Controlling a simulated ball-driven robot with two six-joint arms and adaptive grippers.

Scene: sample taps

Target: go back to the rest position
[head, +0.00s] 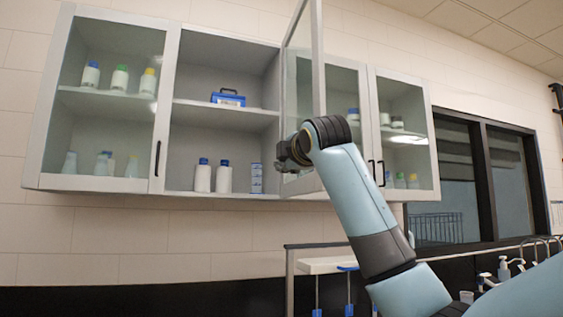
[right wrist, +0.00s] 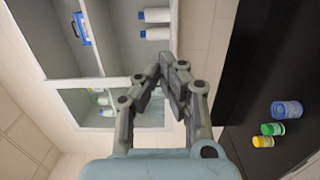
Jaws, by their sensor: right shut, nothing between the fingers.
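My right gripper (head: 285,160) is raised in front of the wall cabinet (head: 235,42), close to the lower part of its swung-open glass door (head: 318,60). I cannot tell whether it touches the door. In the right wrist view the fingers (right wrist: 168,72) are closed together with nothing between them. The open bay holds a blue case (head: 228,98) on its upper shelf. Two white bottles with blue caps (head: 203,177) and a small blue-and-white stack (head: 256,179) stand on its lower shelf. My left gripper is out of view.
Bottles stand behind the closed left glass door (head: 113,95) and the right door (head: 405,130). Below stands a white-topped stand (head: 325,264). Containers with blue (right wrist: 287,109), green (right wrist: 272,129) and yellow (right wrist: 263,141) tops show against a dark surface in the right wrist view.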

